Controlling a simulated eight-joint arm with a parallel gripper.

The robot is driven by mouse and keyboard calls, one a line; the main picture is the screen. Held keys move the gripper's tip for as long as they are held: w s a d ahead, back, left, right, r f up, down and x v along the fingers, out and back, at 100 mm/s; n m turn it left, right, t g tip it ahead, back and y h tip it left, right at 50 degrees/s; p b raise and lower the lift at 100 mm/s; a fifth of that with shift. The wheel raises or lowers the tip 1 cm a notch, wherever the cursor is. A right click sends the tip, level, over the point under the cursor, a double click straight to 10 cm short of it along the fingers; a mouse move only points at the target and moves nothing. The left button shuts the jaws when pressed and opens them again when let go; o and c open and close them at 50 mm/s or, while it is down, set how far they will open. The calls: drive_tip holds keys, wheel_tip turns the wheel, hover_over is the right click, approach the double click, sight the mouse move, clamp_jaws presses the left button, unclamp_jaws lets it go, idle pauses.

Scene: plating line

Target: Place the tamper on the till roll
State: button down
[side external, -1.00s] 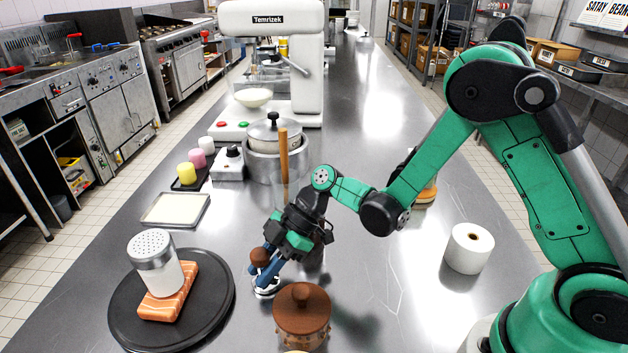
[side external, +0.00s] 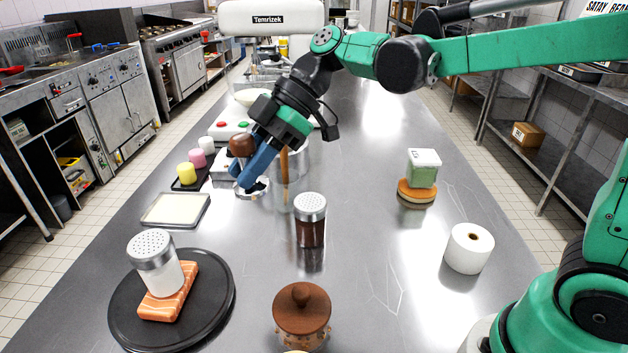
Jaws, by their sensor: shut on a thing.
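The tamper (side external: 241,145) has a round brown knob and a shiny metal base. My gripper (side external: 250,172) is shut on it, with the blue fingers around its upper part, and holds it up in the air on the left of the middle of the counter. Part of the tamper is hidden by the fingers. The till roll (side external: 468,249) is a white cylinder with a dark core hole on top, standing upright on the right side of the counter, well apart from my gripper. Its top is bare.
A dark shaker (side external: 310,222) and a brown-lidded jar (side external: 302,314) stand mid-counter. A green-and-white block (side external: 423,167) sits on an orange disc (side external: 416,192). A black plate (side external: 215,310) holds salmon and a white shaker. Counter around the till roll is clear.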

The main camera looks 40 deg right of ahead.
drive_tip(key=shift+r, duration=0.4)
drive_tip(key=shift+s+d+r, duration=0.1)
drive_tip(key=shift+d, duration=0.15)
drive_tip(key=s+d+f+m+t+h, duration=0.2)
drive_tip(key=s+d+m+t+h, duration=0.3)
drive_tip(key=d+m, duration=0.4)
wheel_tip(320, 180, up, 8)
drive_tip(key=m+g+h, duration=1.1)
drive_tip(key=m+h, duration=0.1)
drive_tip(key=m, duration=1.9)
hover_over(472, 237)
wheel_tip(472, 237, down, 20)
drive_tip(key=shift+r, duration=0.1)
